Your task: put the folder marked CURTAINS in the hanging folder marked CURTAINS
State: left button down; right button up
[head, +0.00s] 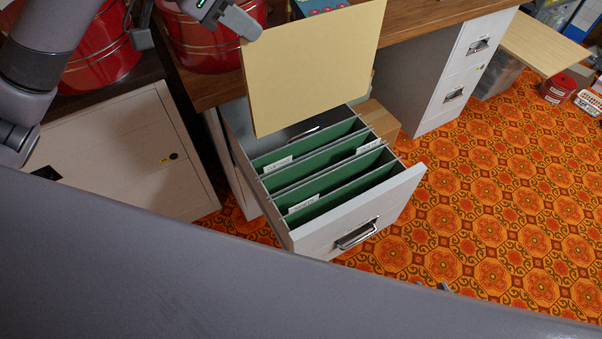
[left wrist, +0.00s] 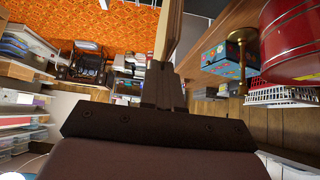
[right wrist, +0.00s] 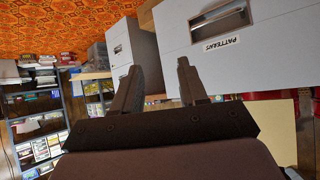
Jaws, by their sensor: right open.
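A cream folder (head: 312,65) hangs upright above the back of the open drawer; no marking shows on its visible face. My left gripper (head: 243,20) is shut on its upper left edge. In the left wrist view the folder (left wrist: 168,28) shows edge-on between the fingers. Green hanging folders (head: 325,167) hang in the drawer, with white tabs too small to read. The cream folder's lower edge is above and behind them. My right gripper (right wrist: 157,75) is open and empty, facing the drawer front labelled PATTERNS (right wrist: 215,44).
The open drawer's front (head: 350,222) has a metal handle. A wooden desktop (head: 425,18) is behind the folder, with red tins (head: 205,42) at left. A pale cabinet (head: 125,150) stands left of the drawer. Patterned carpet (head: 500,190) is clear at right.

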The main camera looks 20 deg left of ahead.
aim_at(255, 128)
pick_arm(q)
notch_tip(255, 128, down, 23)
jog(key=b, duration=0.4)
jog(key=shift+r, duration=0.2)
notch_tip(255, 128, down, 5)
jog(key=shift+r+b, duration=0.1)
jog(key=shift+b, duration=0.35)
jog(key=shift+f, duration=0.65)
jog(key=c, duration=1.8)
grip_release()
jog(key=o, duration=0.4)
jog(key=shift+o, duration=0.2)
